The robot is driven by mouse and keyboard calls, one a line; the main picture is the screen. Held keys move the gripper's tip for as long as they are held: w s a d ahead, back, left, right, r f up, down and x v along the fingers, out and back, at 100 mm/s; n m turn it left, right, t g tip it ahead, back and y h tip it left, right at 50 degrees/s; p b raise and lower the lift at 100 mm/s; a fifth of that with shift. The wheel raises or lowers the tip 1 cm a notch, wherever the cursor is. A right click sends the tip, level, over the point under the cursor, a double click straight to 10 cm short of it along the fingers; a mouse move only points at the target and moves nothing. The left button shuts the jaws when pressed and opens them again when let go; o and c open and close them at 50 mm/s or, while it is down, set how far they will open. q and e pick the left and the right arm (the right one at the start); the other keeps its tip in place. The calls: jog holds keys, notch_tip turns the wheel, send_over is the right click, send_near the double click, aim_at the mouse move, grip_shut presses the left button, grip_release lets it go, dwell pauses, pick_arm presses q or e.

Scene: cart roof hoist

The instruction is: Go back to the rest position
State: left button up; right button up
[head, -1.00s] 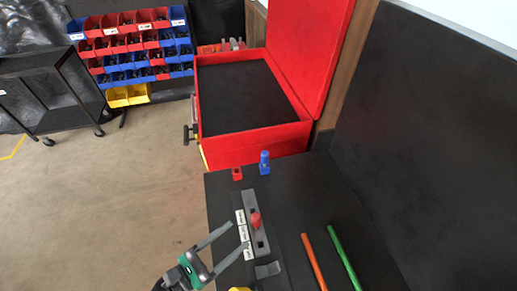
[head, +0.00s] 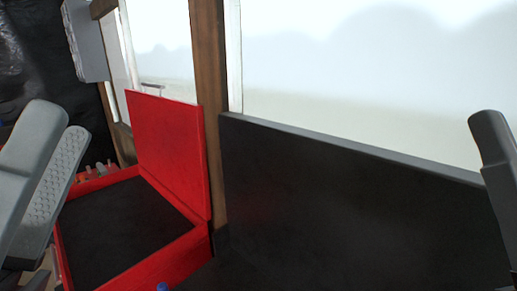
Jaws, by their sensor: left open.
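My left gripper (head: 60,125) is large and close at the left edge. Its grey fingers point up, and one shows a textured inner pad. It is open, and I see nothing held in it. Part of what looks like my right gripper (head: 495,150) shows at the right edge as a single grey finger. The rest of it is out of frame, so I cannot tell how its jaws stand.
An open red case (head: 170,260) with a dark inside stands at the lower left, its lid raised. A dark panel (head: 350,200) stands below a window (head: 370,80). A wooden post (head: 209,100) rises behind the case. A small blue tip (head: 163,287) shows at the bottom edge.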

pick_arm(q)
jog(key=a+m+t+y, duration=0.2)
jog(key=a+m+y, duration=0.3)
jog(key=y, duration=0.3)
notch_tip(320, 180, up, 26)
jog(key=p, duration=2.5)
jog(key=shift+w+d+p, duration=0.15)
jog(key=shift+d+p, duration=0.1)
jog(key=shift+p, duration=0.1)
jog(key=shift+r, duration=0.1)
